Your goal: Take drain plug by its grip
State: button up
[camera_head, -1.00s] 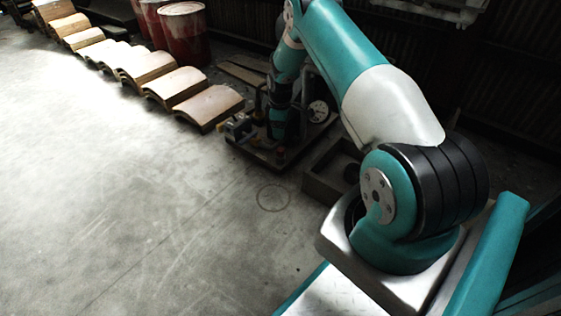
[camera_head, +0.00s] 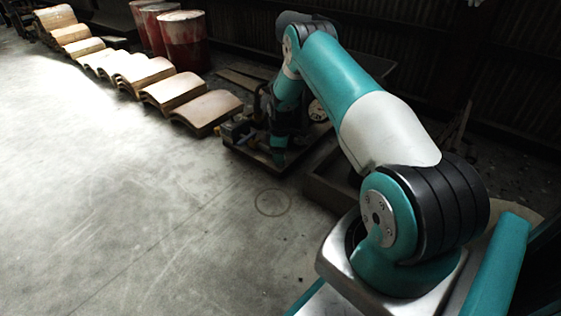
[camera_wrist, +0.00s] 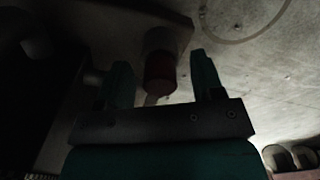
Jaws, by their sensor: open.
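In the wrist view, a dark red cylinder with a paler end (camera_wrist: 160,72), which looks like the drain plug's grip, shows between the two teal fingers of my gripper (camera_wrist: 160,62). In the head view, my gripper (camera_head: 278,158) is low at the near edge of the small machine's base plate (camera_head: 248,152). The plug is hidden behind my gripper there.
A round gauge (camera_head: 317,111) and pipework stand on the machine behind my arm. A low open box (camera_head: 322,190) lies to the right. Curved tan slabs (camera_head: 207,111) and red drums (camera_head: 183,42) line the back left. The concrete floor at left is clear.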

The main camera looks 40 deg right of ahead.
jog(key=shift+r, duration=0.1)
jog(key=shift+c, duration=0.3)
jog(key=c, duration=0.9)
jog(key=shift+r, duration=0.1)
notch_tip(320, 180, up, 20)
jog(key=p, duration=1.1)
